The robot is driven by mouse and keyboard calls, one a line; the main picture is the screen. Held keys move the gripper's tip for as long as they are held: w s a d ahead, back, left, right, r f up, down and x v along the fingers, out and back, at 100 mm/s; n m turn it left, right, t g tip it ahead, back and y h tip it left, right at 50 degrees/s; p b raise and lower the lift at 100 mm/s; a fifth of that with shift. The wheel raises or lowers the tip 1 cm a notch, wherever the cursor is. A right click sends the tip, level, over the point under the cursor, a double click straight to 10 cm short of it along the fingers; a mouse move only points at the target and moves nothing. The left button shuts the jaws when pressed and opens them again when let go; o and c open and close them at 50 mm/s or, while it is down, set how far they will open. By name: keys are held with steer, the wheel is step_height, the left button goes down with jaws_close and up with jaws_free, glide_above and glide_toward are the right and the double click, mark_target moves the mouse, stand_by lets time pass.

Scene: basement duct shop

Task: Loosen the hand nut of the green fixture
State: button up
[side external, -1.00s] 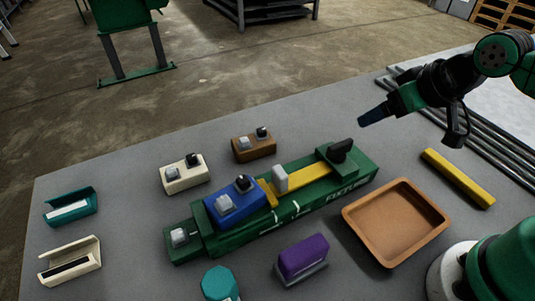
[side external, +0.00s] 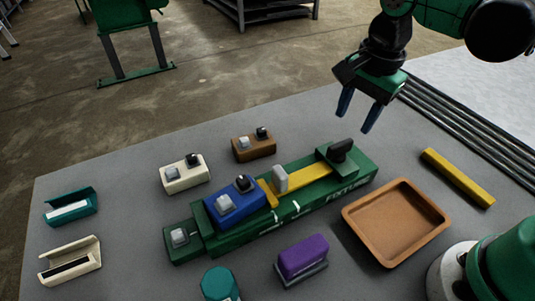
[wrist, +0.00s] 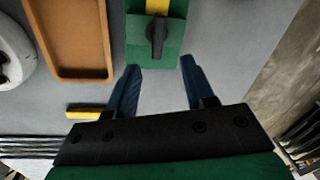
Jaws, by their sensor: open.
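The green fixture (side external: 310,203) lies on the grey table with a yellow bar (side external: 306,172) along its top. The black hand nut (side external: 340,150) sits at its right end; it also shows in the wrist view (wrist: 157,35), top middle. A blue block (side external: 236,204) with a grey and a black knob sits on the fixture's left part, and a grey upright piece (side external: 280,179) stands mid-bar. My gripper (side external: 358,122) is open and empty above the table, beyond and right of the hand nut. In the wrist view its blue fingers (wrist: 160,75) are apart, with the nut ahead of them, not between them.
An orange-brown tray (side external: 436,203) and a yellow bar (side external: 457,178) lie to the right, near dark rods (side external: 470,125). A purple block (side external: 303,256) stands in front. Cream (side external: 184,176) and brown (side external: 254,145) blocks stand behind the fixture.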

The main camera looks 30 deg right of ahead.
mark_target(341, 143)
steer(key=m, duration=0.2)
steer(key=a+m+g, duration=0.1)
steer(key=shift+w+f, duration=0.25)
steer(key=shift+f, duration=2.8)
jaws_close()
